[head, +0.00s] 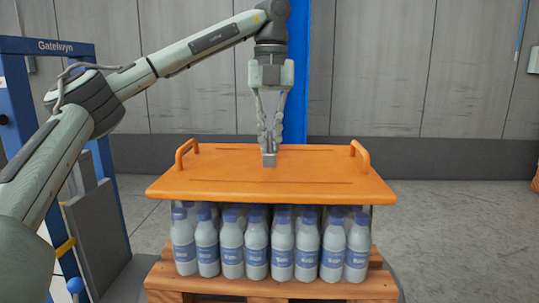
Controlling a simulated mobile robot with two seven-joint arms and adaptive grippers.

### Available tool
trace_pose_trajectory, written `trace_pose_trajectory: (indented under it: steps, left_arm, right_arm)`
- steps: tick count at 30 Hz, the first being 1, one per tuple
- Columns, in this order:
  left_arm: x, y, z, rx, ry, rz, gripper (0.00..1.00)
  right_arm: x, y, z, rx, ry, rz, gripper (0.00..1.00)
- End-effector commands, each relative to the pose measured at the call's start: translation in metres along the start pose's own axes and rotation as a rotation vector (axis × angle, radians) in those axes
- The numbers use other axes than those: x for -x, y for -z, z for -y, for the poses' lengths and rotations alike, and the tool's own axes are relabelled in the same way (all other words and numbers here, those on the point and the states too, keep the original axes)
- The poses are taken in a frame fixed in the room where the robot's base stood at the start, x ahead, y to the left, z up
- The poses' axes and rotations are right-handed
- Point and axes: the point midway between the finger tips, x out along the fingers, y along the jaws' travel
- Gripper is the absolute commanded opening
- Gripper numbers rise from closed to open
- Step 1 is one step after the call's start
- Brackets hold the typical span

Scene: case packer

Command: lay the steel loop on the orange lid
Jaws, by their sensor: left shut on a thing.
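The orange lid (215,175) is a broad flat tray-like cover with a raised handle at its left and right ends. It lies level on top of the packed bottles. My left gripper (269,150) points straight down over the middle of the lid. Its fingers are closed together on a small grey piece, the steel loop (269,161), at the fingertips. The loop is small and its shape is hard to make out. I cannot tell whether it touches the lid or hangs just above it. My right gripper is not in view.
Several white bottles (256,250) with blue caps stand under the lid on a wooden pallet (270,287). A blue frame (45,47) stands at the left, and a blue post (296,70) rises behind the lid.

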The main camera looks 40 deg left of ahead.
Motion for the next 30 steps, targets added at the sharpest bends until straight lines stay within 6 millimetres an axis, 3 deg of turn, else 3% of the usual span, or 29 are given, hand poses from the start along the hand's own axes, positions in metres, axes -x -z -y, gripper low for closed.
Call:
trace_pose_trajectory:
  steps: [3, 7, 21, 22, 26, 30]
  left_arm:
    - [-0.02, 0.001, -0.001, -0.001, -0.002, -0.005, 0.0]
    - [-0.033, 0.001, 0.0, 0.0, -0.001, -0.003, 0.0]
    - [-0.037, 0.001, 0.0, 0.0, -0.001, 0.0, 0.0]
    - [-0.037, 0.001, 0.0, 0.0, -0.001, -0.001, 0.1]
    - [-0.037, 0.001, 0.0, 0.0, -0.001, -0.001, 0.26]
    - [-0.037, 0.001, 0.0, 0.0, -0.001, -0.001, 0.29]
  right_arm:
    - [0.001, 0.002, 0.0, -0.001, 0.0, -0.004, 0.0]
    - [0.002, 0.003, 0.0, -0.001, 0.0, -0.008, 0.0]
    - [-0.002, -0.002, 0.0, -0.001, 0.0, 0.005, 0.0]
    - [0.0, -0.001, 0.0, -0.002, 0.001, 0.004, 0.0]
    - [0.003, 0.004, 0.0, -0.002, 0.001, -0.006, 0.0]
    - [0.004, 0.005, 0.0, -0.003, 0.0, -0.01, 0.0]
